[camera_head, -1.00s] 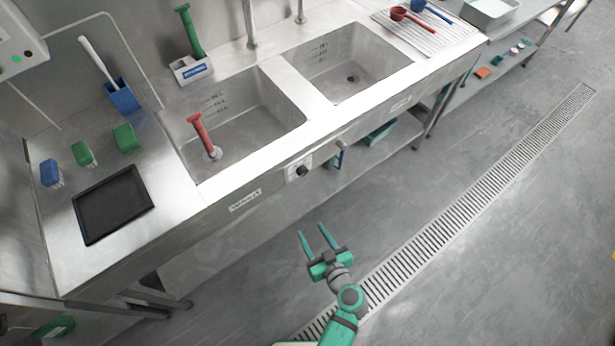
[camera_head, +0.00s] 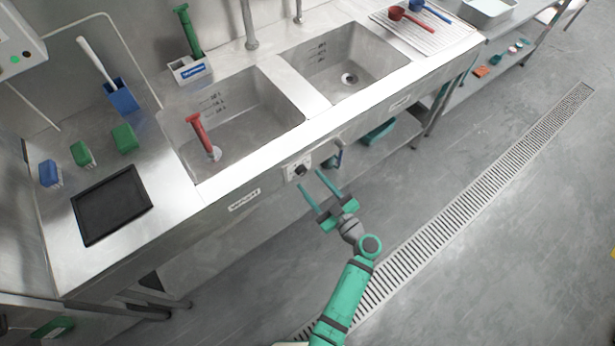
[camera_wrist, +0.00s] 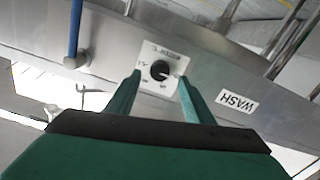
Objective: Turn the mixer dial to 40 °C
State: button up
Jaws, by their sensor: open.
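The mixer dial is a round black knob (camera_wrist: 160,70) on a white square plate (camera_wrist: 152,54) with small markings, set on the sink's steel front panel. In the head view the dial (camera_head: 301,170) shows small below the front rim, between the two basins. My gripper (camera_head: 311,179) is open and empty, its two teal fingers pointing at the panel just below and in front of the dial. In the wrist view the fingers (camera_wrist: 158,85) stand on either side of the dial, seemingly short of it. The dial's setting is too small to read.
A blue-handled lever or pipe (camera_wrist: 75,30) hangs on the dial's other side. A lower shelf (camera_head: 375,150) runs under the sink. The floor with its drain grate (camera_head: 480,190) is clear.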

aim_at(303, 173)
jog(key=shift+x, duration=1.8)
jog(key=c, duration=1.1)
jog(key=shift+o, duration=0.2)
